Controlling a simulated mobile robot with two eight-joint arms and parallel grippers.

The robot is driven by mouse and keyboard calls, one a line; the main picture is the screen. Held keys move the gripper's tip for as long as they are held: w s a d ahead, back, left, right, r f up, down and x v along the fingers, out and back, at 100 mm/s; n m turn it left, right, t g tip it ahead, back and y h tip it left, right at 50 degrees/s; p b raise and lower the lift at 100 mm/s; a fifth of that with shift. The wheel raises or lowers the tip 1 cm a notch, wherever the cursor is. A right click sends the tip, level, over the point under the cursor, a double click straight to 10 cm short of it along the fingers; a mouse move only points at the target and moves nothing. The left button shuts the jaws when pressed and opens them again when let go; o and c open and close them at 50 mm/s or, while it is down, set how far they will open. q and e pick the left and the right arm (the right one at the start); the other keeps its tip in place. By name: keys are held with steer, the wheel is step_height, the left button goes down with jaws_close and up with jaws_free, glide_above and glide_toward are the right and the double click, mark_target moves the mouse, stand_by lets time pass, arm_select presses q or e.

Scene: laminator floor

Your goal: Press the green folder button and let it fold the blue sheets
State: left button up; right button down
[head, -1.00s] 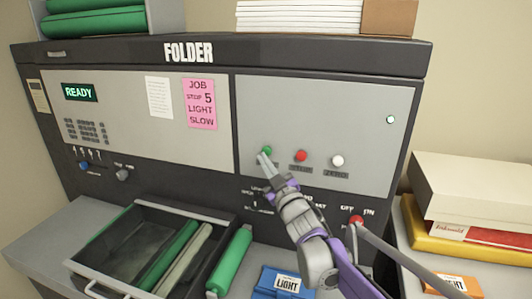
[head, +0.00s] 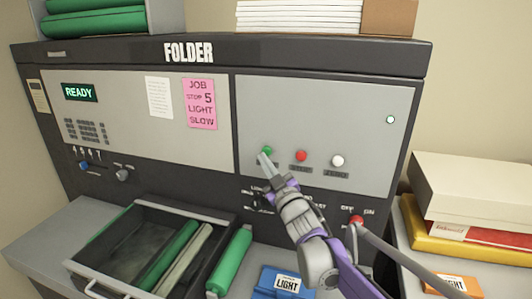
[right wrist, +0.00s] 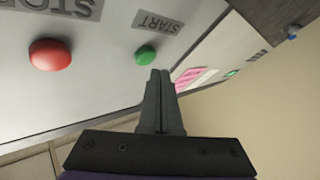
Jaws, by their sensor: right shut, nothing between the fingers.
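The green start button (head: 267,150) is on the grey right panel of the folder (head: 330,105), left of a red button. It also shows in the right wrist view (right wrist: 145,54), beside the START label. My right gripper (head: 263,157) is shut and empty. Its fingertips are just below and very close to the green button; I cannot tell whether they touch it. In the right wrist view the shut fingertips (right wrist: 160,74) point up toward the panel. The display (head: 79,92) reads READY. I cannot make out any blue sheets. My left gripper is not in view.
The red stop button (head: 301,155) and a white button (head: 338,160) are to the right. An open drawer (head: 100,240) with rollers is at lower left. A red-knobbed lever (head: 356,221) is at lower right.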

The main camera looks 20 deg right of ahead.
steer(key=shift+w+d, duration=0.25)
steer(key=shift+w, duration=0.1)
